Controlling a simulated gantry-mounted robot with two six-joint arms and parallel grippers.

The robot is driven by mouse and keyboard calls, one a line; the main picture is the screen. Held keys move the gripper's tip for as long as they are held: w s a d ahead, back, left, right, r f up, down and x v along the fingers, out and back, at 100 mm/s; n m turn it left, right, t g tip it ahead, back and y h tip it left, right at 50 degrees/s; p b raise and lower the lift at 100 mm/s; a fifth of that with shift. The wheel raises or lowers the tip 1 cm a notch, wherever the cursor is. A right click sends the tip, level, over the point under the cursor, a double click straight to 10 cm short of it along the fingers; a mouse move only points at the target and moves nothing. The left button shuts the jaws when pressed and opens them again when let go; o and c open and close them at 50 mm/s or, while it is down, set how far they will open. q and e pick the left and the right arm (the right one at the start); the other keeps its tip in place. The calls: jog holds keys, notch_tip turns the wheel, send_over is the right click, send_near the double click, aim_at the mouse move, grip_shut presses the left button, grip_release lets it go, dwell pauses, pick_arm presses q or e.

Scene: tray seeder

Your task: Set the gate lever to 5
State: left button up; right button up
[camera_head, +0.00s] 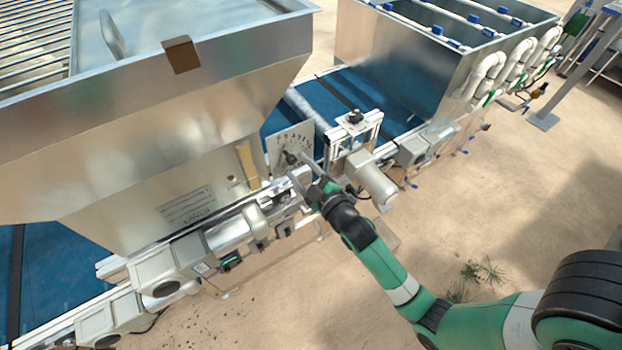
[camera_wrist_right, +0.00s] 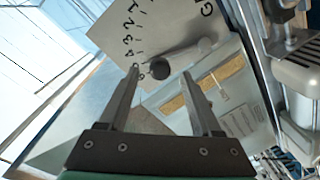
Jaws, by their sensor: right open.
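The gate lever (camera_wrist_right: 182,57) is a grey bar with a dark round knob (camera_wrist_right: 158,70). It stands on a pale scale plate (camera_wrist_right: 176,22) with black numbers; the knob end points toward the high-number end, and the exact number is hard to read. In the head view the plate (camera_head: 278,141) is below the hopper's right end, with the dark knob (camera_head: 291,157) on it. My right gripper (camera_head: 299,168) is open at the plate. In the wrist view its fingertips (camera_wrist_right: 160,73) appear on either side of the knob; contact cannot be told. My left gripper is not in view.
A large metal hopper (camera_head: 190,125) fills the left. A motor unit (camera_head: 372,180) and bracket stand just right of the plate. A blue belt (camera_head: 325,100) runs behind it, and a second metal bin (camera_head: 400,65) stands beyond. Sandy floor lies open in front.

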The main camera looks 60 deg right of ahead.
jog(key=v, duration=0.7)
jog(key=shift+s, duration=0.2)
jog(key=shift+a+r, duration=0.1)
jog(key=shift+a, duration=0.05)
